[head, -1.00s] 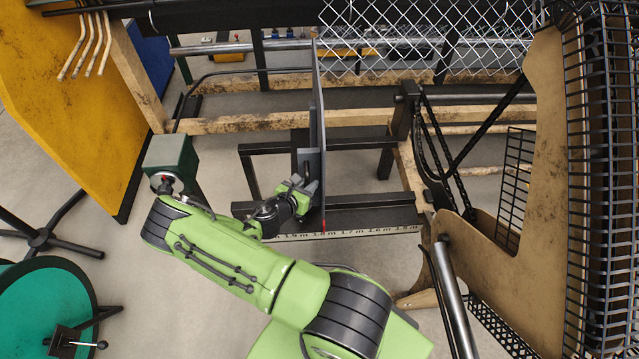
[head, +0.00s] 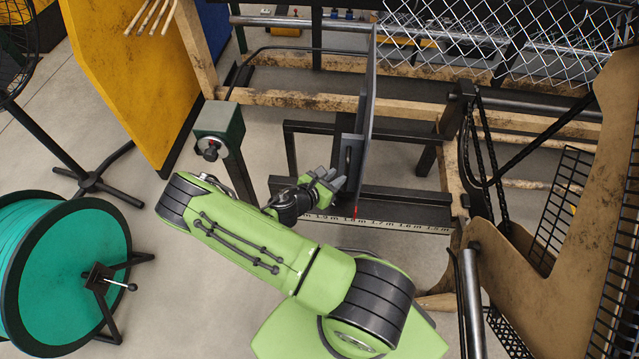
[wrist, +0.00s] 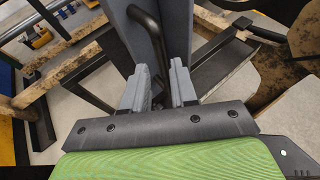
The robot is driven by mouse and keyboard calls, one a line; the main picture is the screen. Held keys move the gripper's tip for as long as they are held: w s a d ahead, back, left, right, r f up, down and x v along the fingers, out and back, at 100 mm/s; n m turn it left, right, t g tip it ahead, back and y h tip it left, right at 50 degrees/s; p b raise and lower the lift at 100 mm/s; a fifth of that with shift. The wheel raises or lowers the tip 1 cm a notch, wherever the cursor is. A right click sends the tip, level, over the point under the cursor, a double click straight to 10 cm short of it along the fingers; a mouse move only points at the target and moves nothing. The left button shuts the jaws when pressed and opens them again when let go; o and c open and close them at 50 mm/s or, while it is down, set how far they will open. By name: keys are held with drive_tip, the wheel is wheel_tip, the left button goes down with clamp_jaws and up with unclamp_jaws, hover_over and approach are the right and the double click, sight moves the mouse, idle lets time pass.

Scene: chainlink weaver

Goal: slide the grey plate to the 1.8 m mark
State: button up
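The grey plate (head: 370,95) stands upright, nearly edge-on in the head view, hanging by the horizontal bar. Its dark handle (head: 348,155) is on the left side and also shows in the wrist view (wrist: 147,30). A red pointer (head: 355,211) at the plate's lower edge is at about the 1.8 mark of the scale strip (head: 380,222).
A dark green post box (head: 220,125) stands close left of my arm. A yellow panel (head: 130,70) and a teal reel (head: 65,275) are farther left. Chain-link mesh (head: 500,40) and a tan machine frame (head: 575,240) are on the right.

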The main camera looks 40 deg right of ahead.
drive_tip(key=p+v, duration=0.1)
drive_tip(key=v, duration=0.8)
drive_tip(key=shift+a+r, duration=0.1)
drive_tip(key=shift+a, duration=0.1)
